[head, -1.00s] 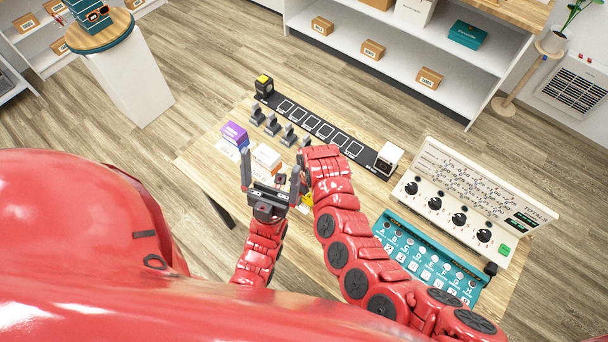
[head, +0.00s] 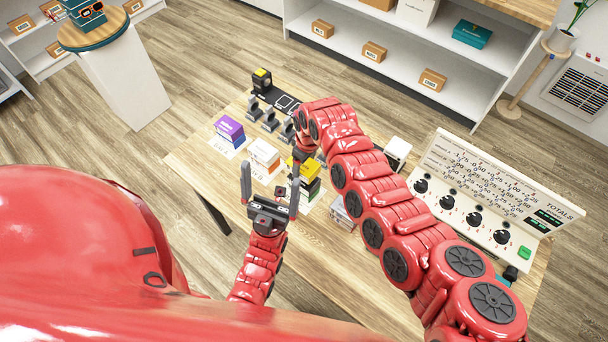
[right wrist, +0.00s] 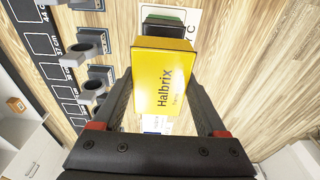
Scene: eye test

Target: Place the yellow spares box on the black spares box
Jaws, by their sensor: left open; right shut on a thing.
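The yellow spares box (right wrist: 162,85), marked "Halbrix", is between the fingers of my right gripper (right wrist: 163,108), which is shut on it. In the head view the yellow box (head: 308,169) shows just below the end of my right arm, whose fingers are mostly hidden. The black spares box (right wrist: 165,27) is partly hidden behind the yellow one, in a stack with something green, by a card marked C. In the head view dark and green boxes show right below the yellow one; I cannot tell whether yellow touches black. My left gripper (head: 270,188) is open and empty.
A purple-topped stack (head: 230,129) and a white-and-orange stack (head: 264,153) stand left of the yellow box. Grey holders (head: 270,120) line the black strip behind. A dial panel (head: 475,205) stands at the right. The table's front (head: 320,260) has bare wood.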

